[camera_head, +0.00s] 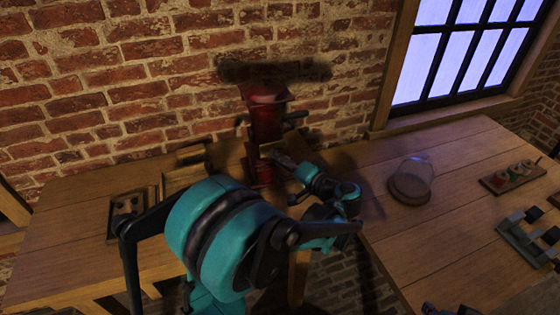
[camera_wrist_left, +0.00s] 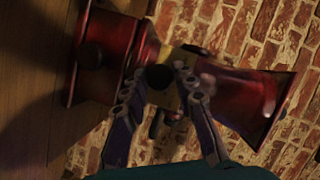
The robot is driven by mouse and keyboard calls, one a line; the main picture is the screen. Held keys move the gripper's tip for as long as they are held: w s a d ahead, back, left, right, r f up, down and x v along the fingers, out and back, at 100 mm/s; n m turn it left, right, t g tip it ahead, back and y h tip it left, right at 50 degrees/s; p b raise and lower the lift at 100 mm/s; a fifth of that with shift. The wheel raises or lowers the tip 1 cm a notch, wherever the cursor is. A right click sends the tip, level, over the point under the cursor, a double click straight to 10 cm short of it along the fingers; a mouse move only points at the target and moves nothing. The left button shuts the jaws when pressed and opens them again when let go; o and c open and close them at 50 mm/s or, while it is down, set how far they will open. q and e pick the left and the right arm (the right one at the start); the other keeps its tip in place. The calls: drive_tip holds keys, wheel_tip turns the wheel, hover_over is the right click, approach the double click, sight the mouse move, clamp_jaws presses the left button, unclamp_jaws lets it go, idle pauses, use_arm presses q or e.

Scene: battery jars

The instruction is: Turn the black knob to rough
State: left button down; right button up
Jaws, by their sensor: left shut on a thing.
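A red grinder-like machine (camera_head: 266,112) with a flared top stands against the brick wall, and it also shows on its side in the left wrist view (camera_wrist_left: 235,98). My left gripper (camera_head: 272,153) reaches its middle from the front right. In the left wrist view my left gripper (camera_wrist_left: 162,74) is shut with its fingers on either side of the black knob (camera_wrist_left: 160,77), at the yellowish band between the red parts. A second dark round piece (camera_wrist_left: 90,55) sits on the red base. In the head view the gripper hides the knob. No setting mark is readable.
A glass dome (camera_head: 412,178) stands on the wooden table (camera_head: 395,225) to the right. Beyond it are a board with small coloured pieces (camera_head: 513,176) and grey blocks (camera_head: 525,240). A dark tray (camera_head: 126,215) and a wooden rack (camera_head: 185,172) are at left.

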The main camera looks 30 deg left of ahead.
use_arm(q)
drive_tip(key=c, duration=1.2)
unclamp_jaws()
drive_tip(key=v, duration=1.2)
